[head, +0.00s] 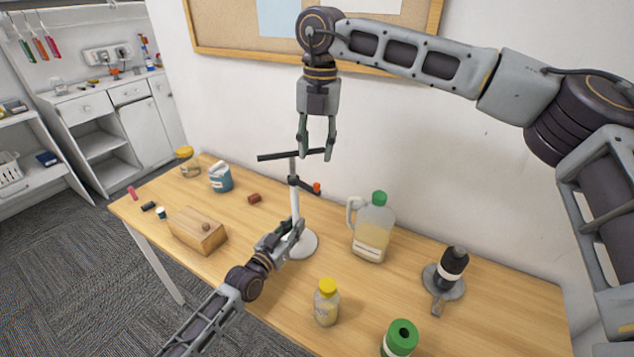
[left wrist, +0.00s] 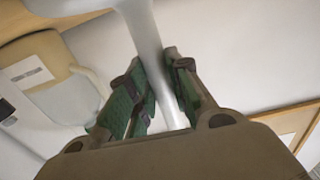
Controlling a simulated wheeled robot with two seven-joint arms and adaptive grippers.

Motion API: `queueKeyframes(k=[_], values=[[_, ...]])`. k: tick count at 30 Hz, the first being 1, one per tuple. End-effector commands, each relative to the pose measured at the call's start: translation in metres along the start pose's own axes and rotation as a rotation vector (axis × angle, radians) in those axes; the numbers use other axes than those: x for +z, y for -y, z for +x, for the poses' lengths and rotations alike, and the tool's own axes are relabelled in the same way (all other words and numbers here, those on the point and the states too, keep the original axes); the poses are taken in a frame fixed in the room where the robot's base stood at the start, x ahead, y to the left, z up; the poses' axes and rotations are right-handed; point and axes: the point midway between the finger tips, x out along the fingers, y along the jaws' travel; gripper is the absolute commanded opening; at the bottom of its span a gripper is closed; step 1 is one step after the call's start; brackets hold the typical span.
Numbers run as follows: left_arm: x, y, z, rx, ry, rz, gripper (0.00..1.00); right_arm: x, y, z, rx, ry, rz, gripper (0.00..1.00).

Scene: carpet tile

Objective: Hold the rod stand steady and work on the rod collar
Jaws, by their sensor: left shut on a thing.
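The rod stand (head: 295,206) stands upright on the table with a white post, a round white base and a black crossbar (head: 275,156) at its top. The rod collar (head: 306,186) is a dark piece on the upper post, with an orange knob (head: 317,188) at its right. My left gripper (head: 296,228) is shut on the lower post, above the base. In the left wrist view its green-padded fingers (left wrist: 158,70) lie on both sides of the pale post. My right gripper (head: 317,153) is open, pointing down at the crossbar's right end, above the collar. Contact there is unclear.
A jug with a green cap (head: 372,230) stands right of the stand. A yellow-capped jar (head: 326,305), a green-topped container (head: 400,338) and a dark bottle (head: 452,266) are nearer or farther right. A wooden box (head: 197,232) and blue tub (head: 221,178) are left.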

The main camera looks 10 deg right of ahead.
Motion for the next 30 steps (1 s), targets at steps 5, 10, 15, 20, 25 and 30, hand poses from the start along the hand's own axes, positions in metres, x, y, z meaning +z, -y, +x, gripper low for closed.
queueKeyframes(k=[5, 10, 15, 20, 25, 30], values=[[0.000, 0.000, 0.000, 0.000, 0.000, 0.000, 0.00, -0.001, 0.001, 0.001, 0.028, -0.011, -0.147, 0.37], [0.000, 0.000, 0.000, 0.000, 0.001, 0.000, 0.00, -0.002, 0.002, 0.001, 0.057, -0.016, -0.289, 0.37], [0.000, 0.000, 0.000, 0.000, 0.001, 0.000, 0.00, -0.002, 0.003, 0.000, 0.087, -0.016, -0.429, 0.37], [0.000, 0.000, 0.000, 0.000, 0.001, 0.000, 0.00, -0.002, 0.005, -0.001, 0.114, -0.011, -0.558, 0.37], [0.000, 0.000, 0.000, 0.000, 0.001, 0.000, 0.00, -0.002, 0.007, -0.002, 0.143, -0.002, -0.696, 0.37], [0.000, 0.000, 0.000, 0.000, 0.001, 0.000, 0.00, -0.001, 0.010, -0.003, 0.172, 0.012, -0.830, 0.37]])
